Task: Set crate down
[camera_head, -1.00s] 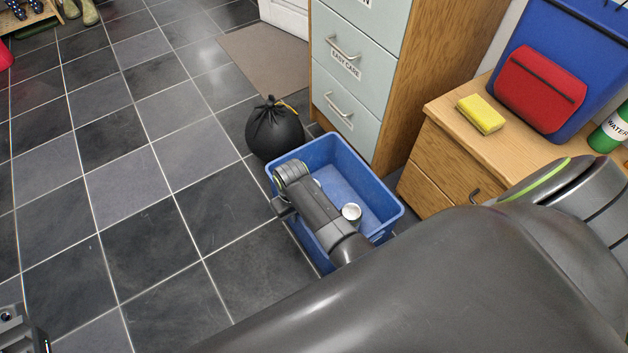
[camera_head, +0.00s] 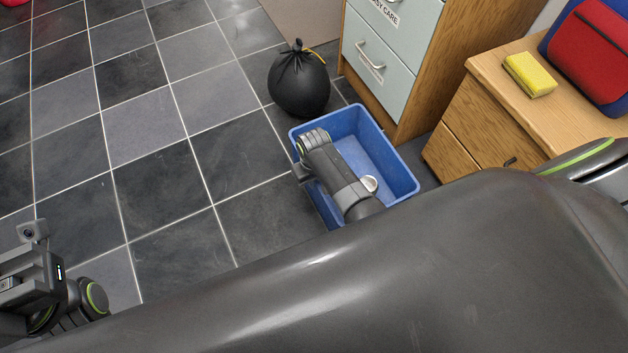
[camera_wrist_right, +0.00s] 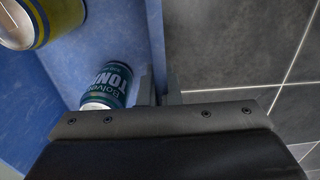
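The blue crate (camera_head: 408,180) is in the middle of the head view, beside the drawers. My right gripper (camera_head: 303,172) is at its left wall, with my arm reaching across the crate. In the right wrist view the fingers (camera_wrist_right: 158,88) sit on either side of the crate wall (camera_wrist_right: 155,35), closed on it. A green tonic can (camera_wrist_right: 108,84) and a yellow-banded can (camera_wrist_right: 38,18) lie in the crate; a can end (camera_head: 369,184) shows in the head view. Whether the crate's base touches the floor is hidden. My left gripper (camera_head: 28,262) is at the lower left, away from the crate; its fingertips are unclear.
A tied black bag (camera_head: 299,82) stands on the tiled floor just behind the crate. Pale-fronted drawers (camera_head: 378,55) and a wooden cabinet (camera_head: 480,115) with a yellow sponge (camera_head: 529,74) stand close to the right. The tiled floor (camera_head: 140,120) to the left is clear.

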